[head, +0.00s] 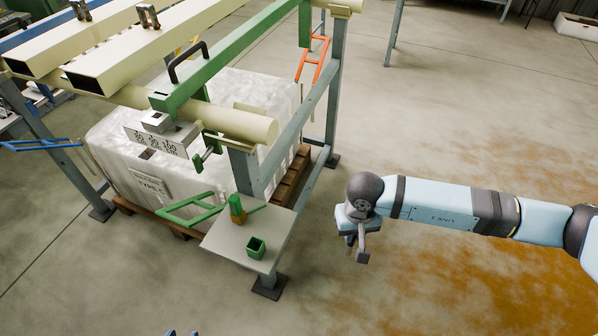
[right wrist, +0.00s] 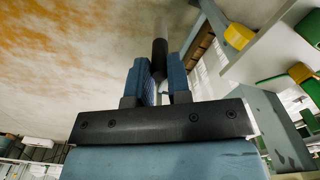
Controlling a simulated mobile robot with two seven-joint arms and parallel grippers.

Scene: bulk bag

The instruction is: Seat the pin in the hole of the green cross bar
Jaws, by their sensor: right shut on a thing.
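My right gripper (head: 357,252) hangs over open floor, right of the frame and small shelf, well apart from the bar. In the right wrist view its blue fingers (right wrist: 161,82) are shut on a dark rod-like thing with a pale part, seemingly the pin (right wrist: 160,54). The fingers hide part of it. Small blue pieces at the bottom edge of the head view look like my left gripper's tips (head: 182,333).
A small grey shelf (head: 240,262) carries a green-and-orange piece (head: 237,208) and an open green cup (head: 256,248). A grey post (head: 248,175) stands behind it. Floor at right is clear.

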